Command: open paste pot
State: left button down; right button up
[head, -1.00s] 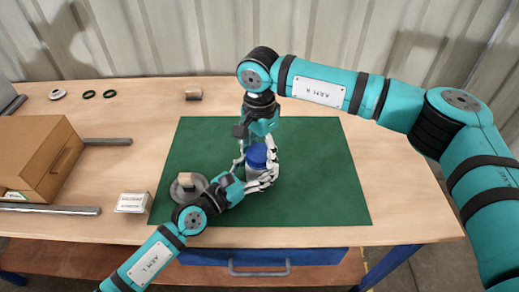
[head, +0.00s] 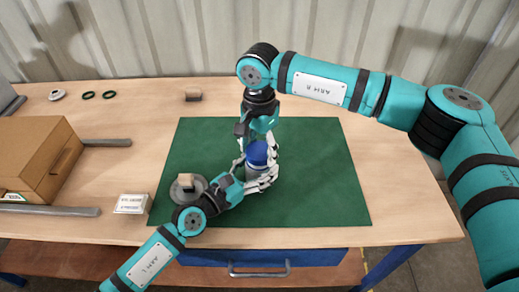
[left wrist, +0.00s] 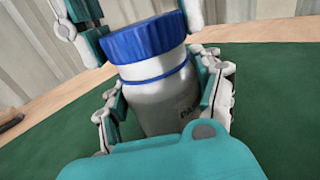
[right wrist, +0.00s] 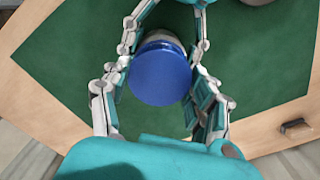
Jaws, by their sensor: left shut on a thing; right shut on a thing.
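The paste pot, a grey jar (left wrist: 165,100) with a ribbed blue lid (left wrist: 145,40), stands on the green mat (head: 320,190). A thin blue ring circles the jar below the lid. My left gripper (head: 260,181) is shut around the jar's body from the front left. My right gripper (head: 259,142) points down from above and is shut on the blue lid; the right wrist view shows the lid (right wrist: 160,75) between its fingers. The lid sits on top of the jar; whether it is loosened I cannot tell.
A round grey object with a beige block (head: 187,187) lies left of my left gripper. A brown box (head: 40,160) with metal rails stands left. Green rings (head: 98,94) lie at the back. The mat's right side is clear.

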aim_at(259, 150)
jog(key=shift+r, duration=0.7)
jog(key=shift+r, duration=0.1)
jog(key=shift+r, duration=1.9)
pick_arm(q)
jog(key=shift+c, duration=0.5)
grip_release()
jog(key=shift+s, duration=0.1)
